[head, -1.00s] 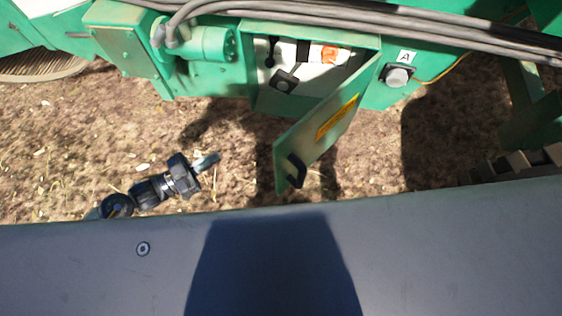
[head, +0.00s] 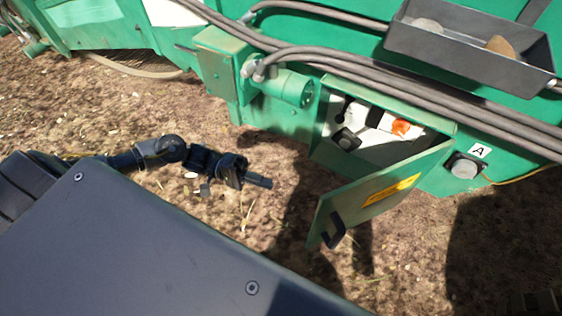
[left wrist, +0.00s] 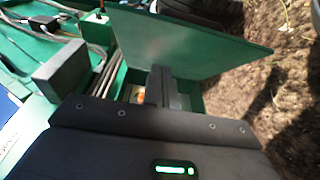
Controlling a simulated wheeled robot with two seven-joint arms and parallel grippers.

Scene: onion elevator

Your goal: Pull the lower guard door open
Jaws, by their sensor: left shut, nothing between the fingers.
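The lower guard door (head: 372,198) is a green panel with a yellow label and a black handle (head: 334,231). It stands swung open from the green box (head: 322,128), whose pale inside shows a black knob and an orange part. My left gripper (head: 262,181) is shut and empty, to the left of the door and apart from it in the head view. In the left wrist view the gripper fingers (left wrist: 161,84) point toward the open box, with the door panel (left wrist: 190,45) behind them. My right gripper is not in view.
A green cylinder (head: 290,88) and grey hoses (head: 360,70) run beside and above the box. A dark tray (head: 470,45) with items hangs at upper right. A round button marked A (head: 464,168) sits right of the box. Bare ground lies below.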

